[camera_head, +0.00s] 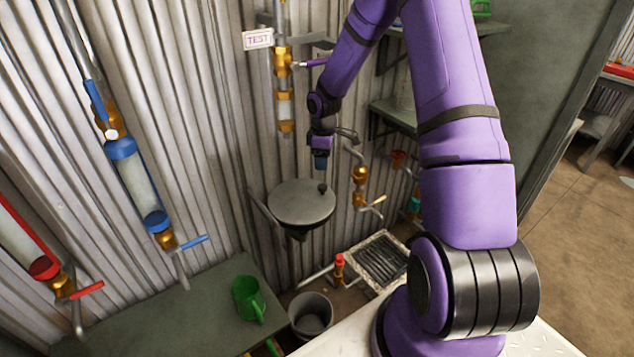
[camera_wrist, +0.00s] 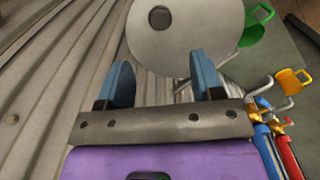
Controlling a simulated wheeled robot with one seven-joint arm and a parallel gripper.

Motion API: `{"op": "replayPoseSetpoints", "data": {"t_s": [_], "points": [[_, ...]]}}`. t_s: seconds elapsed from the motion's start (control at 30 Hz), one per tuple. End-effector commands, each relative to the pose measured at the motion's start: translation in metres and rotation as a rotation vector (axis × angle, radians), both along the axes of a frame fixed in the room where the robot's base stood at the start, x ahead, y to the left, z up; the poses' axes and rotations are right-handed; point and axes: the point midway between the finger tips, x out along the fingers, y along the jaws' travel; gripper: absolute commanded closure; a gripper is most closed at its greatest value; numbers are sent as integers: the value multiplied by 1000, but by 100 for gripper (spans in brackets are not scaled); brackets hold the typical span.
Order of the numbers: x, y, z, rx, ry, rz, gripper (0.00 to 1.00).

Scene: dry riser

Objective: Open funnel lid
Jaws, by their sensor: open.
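The funnel lid (camera_head: 300,203) is a round grey disc on the funnel below the brass and glass riser pipe. It lies closed and flat, with a small dark knob (camera_head: 322,187) near its right edge. In the wrist view the lid (camera_wrist: 190,45) fills the top middle, and the knob (camera_wrist: 160,17) shows as a dark round spot near its upper left. My gripper (camera_head: 320,165) is just above the knob, pointing down. In the wrist view the two blue fingers of my gripper (camera_wrist: 163,82) are apart with nothing between them. The funnel's body is mostly hidden under the lid.
A corrugated metal wall (camera_head: 215,130) stands close behind. A brass valve (camera_head: 360,175) and pipe are right of the funnel. A green mug (camera_head: 248,297) sits on the green bench (camera_head: 165,325), with a grey bucket (camera_head: 311,315) beside it. A floor grate (camera_head: 378,262) lies lower right.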

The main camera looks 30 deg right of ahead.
Motion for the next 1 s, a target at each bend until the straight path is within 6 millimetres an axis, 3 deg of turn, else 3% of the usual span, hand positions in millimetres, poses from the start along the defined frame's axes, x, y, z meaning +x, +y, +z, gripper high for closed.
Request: {"op": "replayPoseSetpoints", "data": {"t_s": [0.6, 1.0], "points": [[0, 1, -90, 0, 1, 0, 39], [0, 0, -106, -1, -1, -1, 39]]}}
